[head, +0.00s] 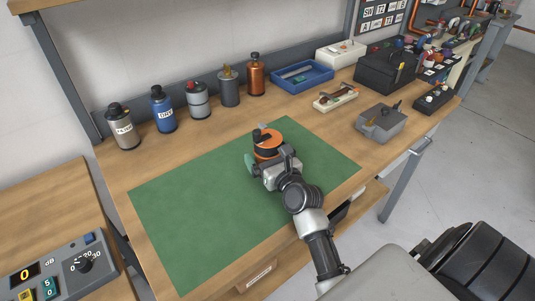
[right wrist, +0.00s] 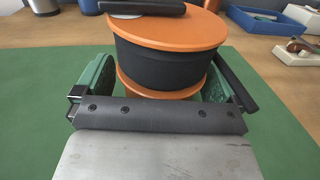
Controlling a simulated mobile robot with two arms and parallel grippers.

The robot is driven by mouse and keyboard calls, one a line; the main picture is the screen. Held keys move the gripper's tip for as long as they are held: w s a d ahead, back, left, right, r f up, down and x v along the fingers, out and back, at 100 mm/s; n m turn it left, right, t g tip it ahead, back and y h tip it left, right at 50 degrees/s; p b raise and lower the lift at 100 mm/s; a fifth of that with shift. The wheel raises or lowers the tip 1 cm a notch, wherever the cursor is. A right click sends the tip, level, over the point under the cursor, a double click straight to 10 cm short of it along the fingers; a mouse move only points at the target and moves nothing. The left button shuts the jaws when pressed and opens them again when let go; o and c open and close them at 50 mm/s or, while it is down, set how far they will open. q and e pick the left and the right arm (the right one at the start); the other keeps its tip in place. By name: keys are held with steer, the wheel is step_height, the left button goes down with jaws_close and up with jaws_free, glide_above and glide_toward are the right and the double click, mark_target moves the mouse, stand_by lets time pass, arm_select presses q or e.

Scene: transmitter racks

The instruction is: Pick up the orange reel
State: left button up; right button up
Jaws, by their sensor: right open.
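The orange reel (head: 267,143) stands upright on the green mat (head: 200,210), with orange flanges and a dark winding between them. It fills the upper middle of the right wrist view (right wrist: 168,62). My right gripper (head: 266,161) is at the reel's near side. In the right wrist view its two green-padded fingers (right wrist: 164,85) are open, one on each side of the reel's lower part. I cannot tell whether the pads touch the reel. A dark bar or handle lies across the reel's top. My left gripper is not in view.
Several bottles and cans (head: 197,100) stand along the back of the bench. A blue tray (head: 302,76), a grey box (head: 380,124) and a black case (head: 386,70) are to the right. The mat left of the reel is clear.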

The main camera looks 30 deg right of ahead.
steer(key=c, duration=1.1)
steer(key=shift+r, duration=0.1)
